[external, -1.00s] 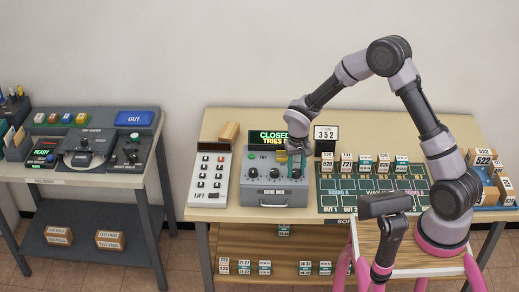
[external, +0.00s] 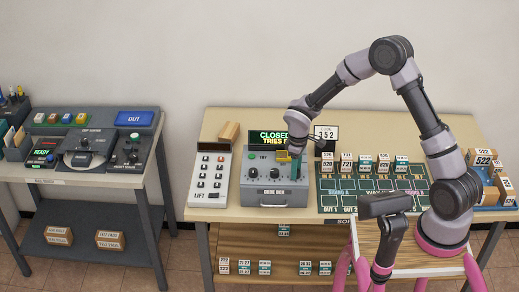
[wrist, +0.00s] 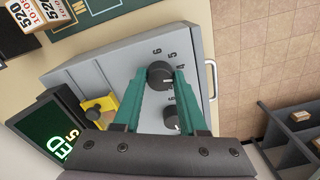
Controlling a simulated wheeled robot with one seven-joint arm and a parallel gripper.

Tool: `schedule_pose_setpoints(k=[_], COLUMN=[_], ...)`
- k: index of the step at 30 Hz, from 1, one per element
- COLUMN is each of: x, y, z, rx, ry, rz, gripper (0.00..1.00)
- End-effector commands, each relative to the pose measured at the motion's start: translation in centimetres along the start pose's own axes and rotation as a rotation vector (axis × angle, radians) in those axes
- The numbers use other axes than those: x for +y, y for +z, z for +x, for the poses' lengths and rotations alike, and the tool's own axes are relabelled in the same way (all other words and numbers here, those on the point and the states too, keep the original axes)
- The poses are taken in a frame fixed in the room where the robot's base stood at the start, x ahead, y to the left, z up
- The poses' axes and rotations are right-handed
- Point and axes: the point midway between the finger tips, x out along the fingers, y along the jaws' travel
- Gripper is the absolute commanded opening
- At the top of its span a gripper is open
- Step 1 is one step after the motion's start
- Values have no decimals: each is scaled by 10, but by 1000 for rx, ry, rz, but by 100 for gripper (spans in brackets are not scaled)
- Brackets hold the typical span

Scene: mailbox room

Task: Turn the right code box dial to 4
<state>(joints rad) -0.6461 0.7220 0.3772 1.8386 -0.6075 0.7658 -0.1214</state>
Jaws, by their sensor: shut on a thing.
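The grey code box (external: 262,197) stands on the wooden table, with black dials in a row on its sloped face. My gripper (external: 295,178) is at its right dial, which it hides in the external view. In the wrist view, my gripper's green fingers (wrist: 161,77) lie on either side of the right dial (wrist: 159,70) and are shut on it. The numbers 6, 5 and 4 show beside this dial. I cannot tell which number its pale mark points to. Another dial (wrist: 171,117) is partly visible between the fingers.
A display (external: 268,137) behind the box reads CLOSED and a tries line. A yellow latch (wrist: 97,108) sits on the box near my fingers. A white LIFT panel (external: 209,180) stands left of the box. A green board (external: 372,190) with numbered blocks lies right.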

Motion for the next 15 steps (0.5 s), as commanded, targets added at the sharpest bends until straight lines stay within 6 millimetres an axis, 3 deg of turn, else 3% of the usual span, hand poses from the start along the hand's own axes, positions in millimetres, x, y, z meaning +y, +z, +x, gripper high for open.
schedule_pose_setpoints(k=[15], x=[0], y=[-1], z=[-1], rx=[4], ry=[1], rz=[-200], gripper=[0])
